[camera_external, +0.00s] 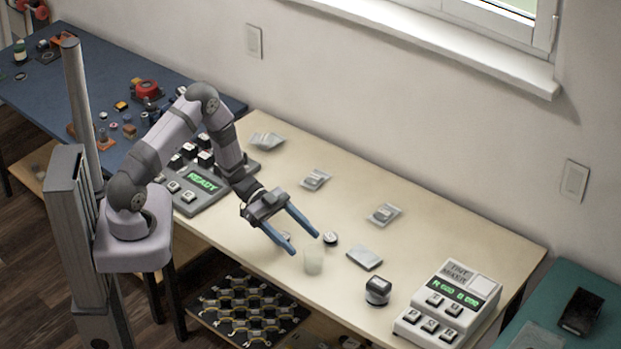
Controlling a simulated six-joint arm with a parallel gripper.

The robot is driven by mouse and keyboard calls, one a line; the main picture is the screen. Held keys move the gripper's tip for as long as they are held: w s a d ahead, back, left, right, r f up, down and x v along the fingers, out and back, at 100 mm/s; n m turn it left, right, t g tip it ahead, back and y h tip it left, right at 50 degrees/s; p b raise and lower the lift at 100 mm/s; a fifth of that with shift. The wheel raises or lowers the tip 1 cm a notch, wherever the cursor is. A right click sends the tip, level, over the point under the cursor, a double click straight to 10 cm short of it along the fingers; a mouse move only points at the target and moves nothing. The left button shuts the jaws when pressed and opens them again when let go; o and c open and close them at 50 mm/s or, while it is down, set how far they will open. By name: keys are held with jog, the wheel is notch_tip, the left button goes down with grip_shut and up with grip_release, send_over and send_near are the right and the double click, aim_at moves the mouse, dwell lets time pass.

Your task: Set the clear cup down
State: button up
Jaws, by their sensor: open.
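The clear cup (313,261) is a small, pale, translucent cup. It stands upright on the cream table (440,225), near the table's front edge. My gripper (305,243) is open, with its two blue fingers spread and pointing down to the right. The fingertips are just above and to the left of the cup. I cannot tell from this view whether a finger touches it. Nothing shows between the fingers.
A small dark-and-white round piece (330,238) lies just behind the cup. A grey flat packet (365,257) and a black-and-white block (378,290) are to the right. A keypad device (447,307) stands further right, and a READY device (200,185) is at left.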

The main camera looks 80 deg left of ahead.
jog(key=shift+b+v, duration=0.45)
jog(key=shift+v, duration=2.5)
jog(key=w+a+r+n+y, duration=0.35)
jog(key=w+y, duration=0.35)
jog(key=y, duration=0.3)
jog(key=s+d+n+g, duration=0.2)
jog(key=s+d, duration=0.3)
jog(key=s, duration=0.3)
jog(key=s+d+r+n+g, duration=0.1)
jog(key=s+d+g, duration=0.3)
jog(key=s, duration=0.4)
jog(key=s+d+n+g, duration=0.3)
jog(key=s+d, duration=0.2)
jog(key=s, duration=0.2)
jog(key=shift+s+d+r+g, duration=0.2)
jog(key=shift+s+d+g, duration=0.1)
jog(key=shift+s, duration=0.1)
